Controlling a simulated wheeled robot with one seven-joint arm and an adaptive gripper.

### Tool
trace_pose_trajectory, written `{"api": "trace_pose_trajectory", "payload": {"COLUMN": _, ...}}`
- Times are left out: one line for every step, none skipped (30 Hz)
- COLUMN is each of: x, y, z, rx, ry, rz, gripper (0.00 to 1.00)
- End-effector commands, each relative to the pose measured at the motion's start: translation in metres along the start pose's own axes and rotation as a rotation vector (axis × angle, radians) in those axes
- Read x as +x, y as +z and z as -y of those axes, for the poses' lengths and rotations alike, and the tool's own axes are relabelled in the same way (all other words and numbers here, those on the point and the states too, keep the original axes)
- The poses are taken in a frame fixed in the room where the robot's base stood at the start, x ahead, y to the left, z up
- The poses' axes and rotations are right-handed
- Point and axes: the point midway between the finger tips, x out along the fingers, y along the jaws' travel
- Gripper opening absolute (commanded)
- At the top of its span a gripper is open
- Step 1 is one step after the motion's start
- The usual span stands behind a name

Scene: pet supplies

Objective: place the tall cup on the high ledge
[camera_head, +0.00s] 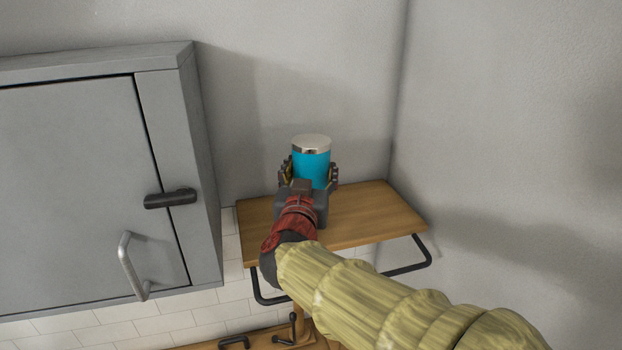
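The tall cup (311,165) is blue with a silvery top band and looks upright. My gripper (309,176) is around it, with a finger on each side of the cup's lower half. The cup's base is hidden behind my gripper. The high ledge (377,213) is a wooden wall shelf on black brackets in the corner. The cup and gripper appear over the ledge's back left part. I cannot tell whether the cup touches the ledge.
A grey wall cabinet (70,190) with a shut door, a black latch and a metal handle stands to the left of the ledge. A lower wooden surface (200,346) with black fittings shows below. The right part of the ledge is bare. Walls close off the back and right.

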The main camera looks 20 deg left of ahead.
Motion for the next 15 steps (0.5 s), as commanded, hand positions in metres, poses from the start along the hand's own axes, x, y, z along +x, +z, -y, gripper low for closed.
{"api": "trace_pose_trajectory", "payload": {"x": 0.000, "y": 0.009, "z": 0.000, "rx": -0.004, "ry": -0.001, "rz": 0.002, "gripper": 0.26}}
{"api": "trace_pose_trajectory", "payload": {"x": -0.001, "y": 0.013, "z": 0.000, "rx": -0.002, "ry": -0.001, "rz": 0.001, "gripper": 0.26}}
{"api": "trace_pose_trajectory", "payload": {"x": -0.001, "y": 0.016, "z": 0.000, "rx": -0.002, "ry": 0.000, "rz": 0.001, "gripper": 0.26}}
{"api": "trace_pose_trajectory", "payload": {"x": -0.001, "y": 0.018, "z": 0.000, "rx": -0.002, "ry": 0.000, "rz": 0.000, "gripper": 0.26}}
{"api": "trace_pose_trajectory", "payload": {"x": -0.001, "y": 0.019, "z": 0.000, "rx": -0.001, "ry": -0.001, "rz": -0.001, "gripper": 0.26}}
{"api": "trace_pose_trajectory", "payload": {"x": -0.001, "y": 0.020, "z": 0.000, "rx": 0.000, "ry": -0.001, "rz": -0.002, "gripper": 0.26}}
{"api": "trace_pose_trajectory", "payload": {"x": -0.001, "y": 0.020, "z": 0.000, "rx": 0.000, "ry": -0.001, "rz": -0.002, "gripper": 0.26}}
{"api": "trace_pose_trajectory", "payload": {"x": -0.001, "y": 0.020, "z": 0.000, "rx": 0.000, "ry": -0.001, "rz": -0.002, "gripper": 0.26}}
{"api": "trace_pose_trajectory", "payload": {"x": -0.001, "y": 0.020, "z": 0.000, "rx": 0.000, "ry": -0.001, "rz": -0.002, "gripper": 0.26}}
{"api": "trace_pose_trajectory", "payload": {"x": -0.001, "y": 0.020, "z": 0.000, "rx": 0.000, "ry": -0.001, "rz": -0.002, "gripper": 0.26}}
{"api": "trace_pose_trajectory", "payload": {"x": -0.001, "y": 0.020, "z": 0.000, "rx": 0.000, "ry": -0.001, "rz": -0.002, "gripper": 0.26}}
{"api": "trace_pose_trajectory", "payload": {"x": -0.001, "y": 0.020, "z": 0.000, "rx": 0.000, "ry": -0.001, "rz": -0.002, "gripper": 0.26}}
{"api": "trace_pose_trajectory", "payload": {"x": -0.001, "y": 0.020, "z": 0.000, "rx": 0.000, "ry": -0.001, "rz": -0.002, "gripper": 0.26}}
{"api": "trace_pose_trajectory", "payload": {"x": -0.001, "y": 0.021, "z": 0.000, "rx": 0.000, "ry": -0.001, "rz": -0.001, "gripper": 0.26}}
{"api": "trace_pose_trajectory", "payload": {"x": -0.001, "y": 0.022, "z": 0.000, "rx": 0.000, "ry": -0.001, "rz": -0.001, "gripper": 0.26}}
